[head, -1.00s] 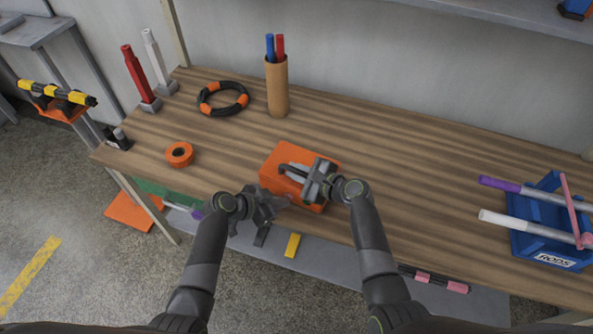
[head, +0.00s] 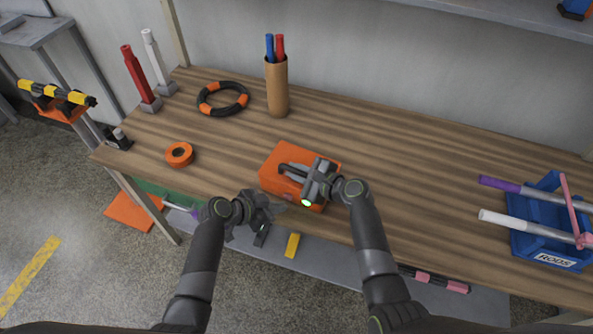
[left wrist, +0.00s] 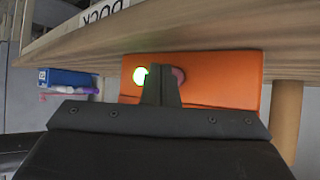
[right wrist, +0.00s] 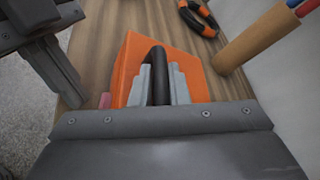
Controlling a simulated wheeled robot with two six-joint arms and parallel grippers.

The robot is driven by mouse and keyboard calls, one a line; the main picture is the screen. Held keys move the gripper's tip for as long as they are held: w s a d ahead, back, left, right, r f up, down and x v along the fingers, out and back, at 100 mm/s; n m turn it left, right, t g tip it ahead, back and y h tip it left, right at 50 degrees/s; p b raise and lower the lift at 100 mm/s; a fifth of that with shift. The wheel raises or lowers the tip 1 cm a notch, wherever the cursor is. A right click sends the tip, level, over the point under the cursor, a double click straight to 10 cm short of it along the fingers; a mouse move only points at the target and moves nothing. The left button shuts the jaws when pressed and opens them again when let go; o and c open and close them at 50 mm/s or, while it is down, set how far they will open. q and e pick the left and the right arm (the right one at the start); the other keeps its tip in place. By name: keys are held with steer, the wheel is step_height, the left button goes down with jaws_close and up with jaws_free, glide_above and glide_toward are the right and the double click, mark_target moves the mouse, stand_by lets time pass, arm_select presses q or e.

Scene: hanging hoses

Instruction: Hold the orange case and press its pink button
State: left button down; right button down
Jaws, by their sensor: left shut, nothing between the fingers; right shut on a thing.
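The orange case (head: 278,160) lies on the wooden bench near its front edge. My right gripper (head: 308,181) is shut on its black handle (right wrist: 159,78). My left gripper (head: 266,212) is shut and empty, just in front of the case's front side. In the left wrist view, a bright green light (left wrist: 141,76) glows on the orange front face. The pink button (left wrist: 179,76) is beside it, partly hidden behind my left fingers (left wrist: 160,85). The light also shows in the head view (head: 306,203). A gap between fingertips and button cannot be judged.
An orange tape roll (head: 179,154), a black-and-orange ring (head: 223,98) and a brown tube holder (head: 277,88) stand left and behind. A blue rods crate (head: 540,240) is at the right. The bench between case and crate is clear.

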arm_select(q)
steer(key=shift+s+a, duration=0.4)
steer(key=shift+s, duration=0.45)
steer(key=shift+s+a, duration=0.45)
steer(key=shift+s, duration=0.4)
steer(key=shift+s+a, duration=0.4)
steer(key=shift+s, duration=0.45)
arm_select(e)
steer(key=shift+s+f, duration=0.2)
steer(key=shift+f, duration=0.25)
steer(key=shift+d, duration=0.1)
steer(key=c, duration=1.3)
jaws_free()
arm_select(q)
steer(key=shift+w, duration=0.1)
